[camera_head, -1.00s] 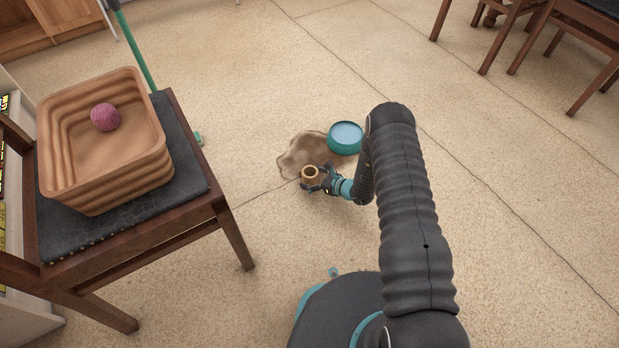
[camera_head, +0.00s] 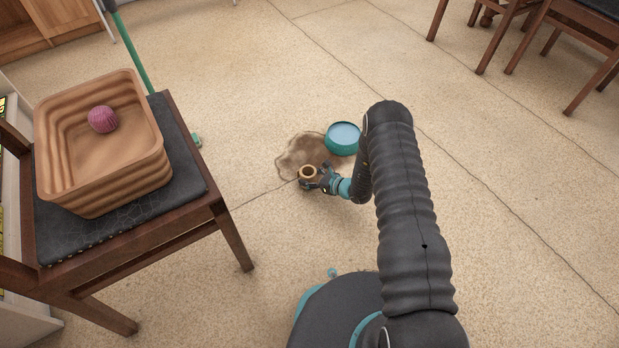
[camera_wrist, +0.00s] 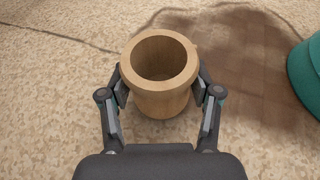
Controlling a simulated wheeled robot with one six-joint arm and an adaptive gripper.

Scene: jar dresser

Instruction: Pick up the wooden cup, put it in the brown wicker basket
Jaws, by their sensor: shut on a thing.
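The wooden cup (camera_head: 307,174) is upright at the floor, near the brown stain, in the head view. In the wrist view the cup (camera_wrist: 160,98) sits between the two fingers of my gripper (camera_wrist: 160,92), open end up and empty inside. My gripper (camera_head: 318,178) is shut on its sides. I cannot tell whether the cup's base touches the floor. The brown wicker basket (camera_head: 125,185) stands on a chair seat at the left, well apart from my gripper, with a pink ball (camera_head: 103,119) inside.
The chair (camera_head: 195,220) with a dark seat carries the basket. A teal bowl (camera_head: 342,146) with a pale blue inside stands just beyond the cup. A green-handled stick (camera_head: 133,50) leans behind the chair. Other chairs (camera_head: 500,30) are at the top right. Floor between chair and cup is clear.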

